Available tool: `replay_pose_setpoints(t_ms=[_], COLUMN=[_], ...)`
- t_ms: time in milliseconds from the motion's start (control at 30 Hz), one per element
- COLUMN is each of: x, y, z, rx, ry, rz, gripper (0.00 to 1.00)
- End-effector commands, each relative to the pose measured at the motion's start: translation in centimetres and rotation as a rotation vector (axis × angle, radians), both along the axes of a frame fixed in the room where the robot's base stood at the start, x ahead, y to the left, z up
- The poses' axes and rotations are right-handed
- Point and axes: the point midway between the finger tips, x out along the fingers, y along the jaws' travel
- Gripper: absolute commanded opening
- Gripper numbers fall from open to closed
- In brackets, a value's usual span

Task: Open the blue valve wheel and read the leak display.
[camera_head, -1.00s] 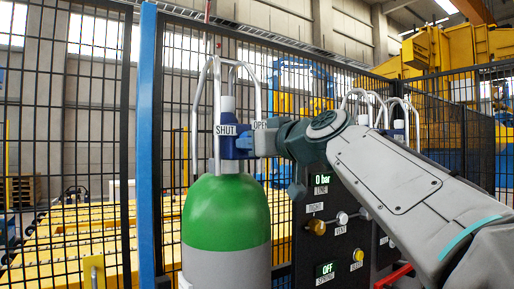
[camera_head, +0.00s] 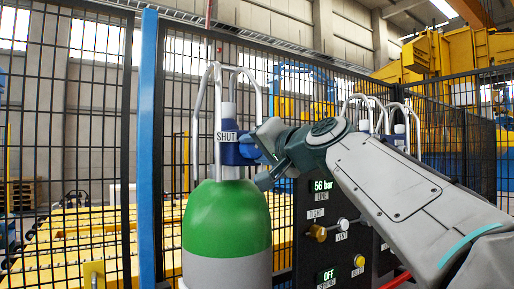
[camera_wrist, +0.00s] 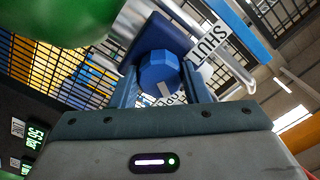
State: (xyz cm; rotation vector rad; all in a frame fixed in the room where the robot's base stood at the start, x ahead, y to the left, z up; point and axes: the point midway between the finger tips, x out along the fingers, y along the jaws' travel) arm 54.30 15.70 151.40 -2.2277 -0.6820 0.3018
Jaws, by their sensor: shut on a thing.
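The blue valve wheel (camera_wrist: 158,72) is a faceted knob with a white mark, seen between my gripper's two fingers in the wrist view. My gripper (camera_head: 266,152) is shut on it at the right side of the blue valve body (camera_head: 234,152), on top of the green and grey cylinder (camera_head: 226,215). A "SHUT" label (camera_head: 227,137) shows on the valve; the "OPEN" label is mostly hidden. The line display (camera_head: 323,185) on the black panel reads "56 bar" in green. A lower display (camera_head: 326,275) reads "OFF".
Metal guard loops (camera_head: 202,115) stand around the cylinder's valve. A blue post (camera_head: 148,150) and mesh fence stand behind and to the left.

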Motion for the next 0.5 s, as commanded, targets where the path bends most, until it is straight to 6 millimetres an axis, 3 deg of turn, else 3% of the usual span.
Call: replay_pose_setpoints(t_ms=[500], x=[-0.01], y=[-0.02], z=[0.06], rx=[0.147], ry=[0.098], rz=[-0.002], gripper=[0.19])
